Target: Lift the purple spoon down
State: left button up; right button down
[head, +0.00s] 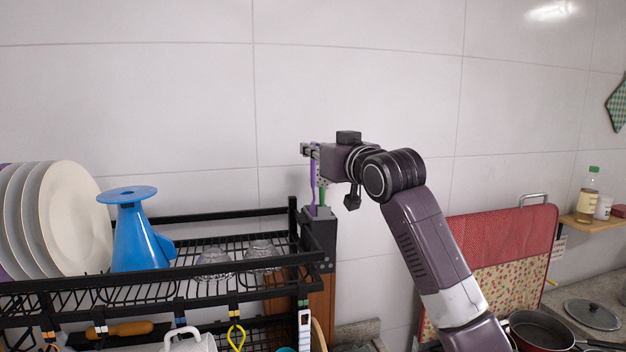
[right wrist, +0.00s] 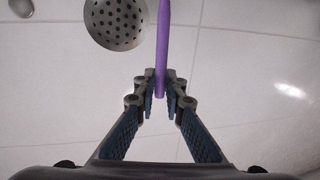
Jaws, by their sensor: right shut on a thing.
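The purple spoon (head: 312,178) stands upright at the right end of the black rack, above the dark utensil holder (head: 320,238). Its lower end reaches the holder's top; I cannot tell whether it is still inside. My right gripper (head: 308,150) is at the spoon's upper part, reaching in from the right. In the right wrist view, the gripper's fingers (right wrist: 160,88) are closed around the purple spoon (right wrist: 163,42), which runs up between them. My left gripper is not in view.
A round perforated utensil head (right wrist: 118,20) is close beside the spoon. The black rack (head: 150,282) holds white plates (head: 75,215), a blue funnel-shaped item (head: 140,240) and clear glass bowls (head: 213,262). A red board (head: 505,240) leans at the right.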

notch_tip(320, 180, up, 9)
jog(key=shift+f+b, duration=0.2)
jog(key=shift+b, duration=0.6)
jog(key=shift+r+p, duration=0.4)
jog(key=shift+r, duration=0.4)
notch_tip(320, 180, up, 16)
jog(key=p, duration=0.5)
jog(key=shift+r, duration=0.15)
